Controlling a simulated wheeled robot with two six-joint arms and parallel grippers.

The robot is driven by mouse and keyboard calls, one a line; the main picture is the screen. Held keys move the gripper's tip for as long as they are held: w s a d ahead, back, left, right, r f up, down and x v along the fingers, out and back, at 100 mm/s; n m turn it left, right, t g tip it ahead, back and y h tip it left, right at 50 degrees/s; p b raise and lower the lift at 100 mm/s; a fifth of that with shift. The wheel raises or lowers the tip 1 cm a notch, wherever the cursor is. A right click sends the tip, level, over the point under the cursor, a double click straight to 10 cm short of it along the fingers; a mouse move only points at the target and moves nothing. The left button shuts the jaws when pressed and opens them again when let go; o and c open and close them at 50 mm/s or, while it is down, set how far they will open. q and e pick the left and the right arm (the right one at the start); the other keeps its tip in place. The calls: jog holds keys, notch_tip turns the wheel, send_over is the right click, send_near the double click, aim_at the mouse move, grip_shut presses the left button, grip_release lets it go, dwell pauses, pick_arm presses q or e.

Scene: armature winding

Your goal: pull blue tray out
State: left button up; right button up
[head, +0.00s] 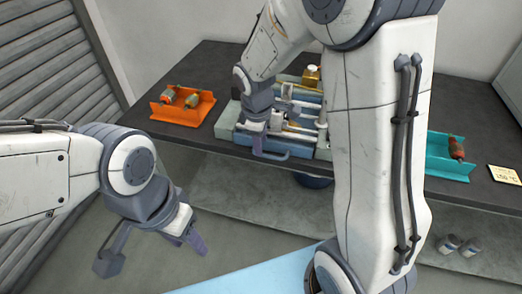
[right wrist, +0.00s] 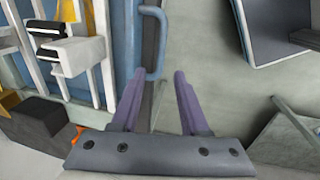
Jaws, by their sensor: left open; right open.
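The blue tray (head: 300,148) sits in the grey-green winding machine on the dark table, with its front towards me. In the right wrist view, the tray's blue face (right wrist: 123,30) carries a blue bar handle (right wrist: 155,35). My right gripper (right wrist: 159,75) is open, its two purple fingers pointing at the handle. The handle's near end lies between the fingertips, closer to the left one; I cannot tell whether they touch. In the head view, the right gripper (head: 268,150) is at the tray's front and partly hides it. My left gripper (head: 188,240) is open and empty, over the floor in front of the table.
An orange holder (head: 207,112) with two armatures stands left of the machine. A teal holder (head: 440,167) with an armature stands to the right, beside a small sign (head: 504,175). My right arm hides the table's middle.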

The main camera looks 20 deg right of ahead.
jog(key=shift+w+d+f, duration=0.1)
jog(key=shift+w+f, duration=0.05)
jog(key=shift+f, duration=0.85)
jog(key=shift+w+d+f, duration=0.1)
jog(key=shift+w+f, duration=0.05)
jog(key=shift+f, duration=0.85)
grip_shut()
